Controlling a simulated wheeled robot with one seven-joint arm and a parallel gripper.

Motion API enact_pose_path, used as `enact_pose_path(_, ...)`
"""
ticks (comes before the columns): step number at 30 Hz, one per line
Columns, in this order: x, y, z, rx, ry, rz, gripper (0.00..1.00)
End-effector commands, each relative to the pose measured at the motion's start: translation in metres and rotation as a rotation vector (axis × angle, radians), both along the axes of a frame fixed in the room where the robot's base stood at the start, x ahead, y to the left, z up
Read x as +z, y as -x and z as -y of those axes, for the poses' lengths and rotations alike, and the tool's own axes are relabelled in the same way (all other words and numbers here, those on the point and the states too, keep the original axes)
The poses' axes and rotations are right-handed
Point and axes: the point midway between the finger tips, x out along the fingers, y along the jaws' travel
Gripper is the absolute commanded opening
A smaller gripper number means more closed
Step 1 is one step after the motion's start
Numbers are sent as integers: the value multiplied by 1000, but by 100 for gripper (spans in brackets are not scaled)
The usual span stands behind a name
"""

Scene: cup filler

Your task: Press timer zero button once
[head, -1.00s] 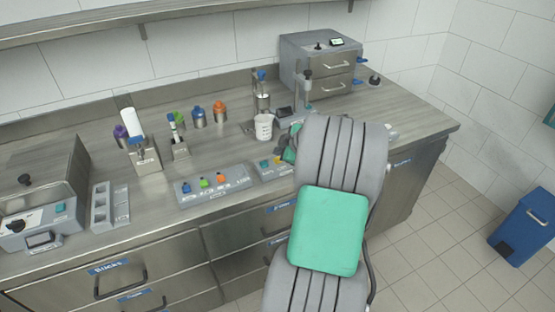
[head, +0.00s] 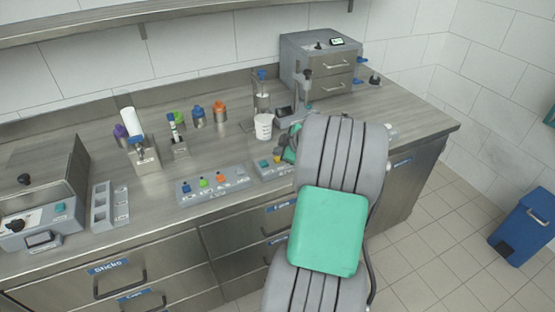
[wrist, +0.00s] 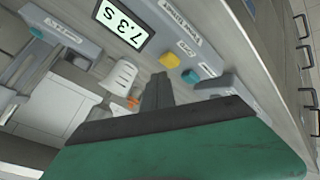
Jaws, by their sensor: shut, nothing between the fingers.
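The timer panel shows in the head view (head: 273,171) at the counter's front edge, with a yellow button (head: 277,159) and a teal button (head: 264,163). In the wrist view the yellow button (wrist: 170,60) and the teal button (wrist: 191,76) sit close together on the grey panel. A display (wrist: 124,27) beside them reads 7.3 S upside down. The panel's labels are too small to read surely. My gripper (wrist: 158,78) is shut and empty, its tips near both buttons; contact cannot be told. In the head view my arm mostly hides it.
Left of the timer panel is another panel (head: 213,185) with blue, green and orange buttons. Behind stand a white cup (head: 263,127), a dispenser stand (head: 262,92) and coloured-cap bottles (head: 198,116). A grey drawer unit (head: 318,65) is at the back. The counter between is partly clear.

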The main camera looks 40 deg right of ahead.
Motion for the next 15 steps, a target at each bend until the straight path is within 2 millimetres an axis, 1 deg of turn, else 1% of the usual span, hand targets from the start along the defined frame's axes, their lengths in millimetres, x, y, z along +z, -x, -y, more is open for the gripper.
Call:
enact_pose_path(1, -4, 0, 0, 0, 0, 0, 0)
enact_pose_path(5, -8, 0, 0, 1, 1, 0, 0)
enact_pose_path(15, -7, 0, 0, 0, 0, 0, 0)
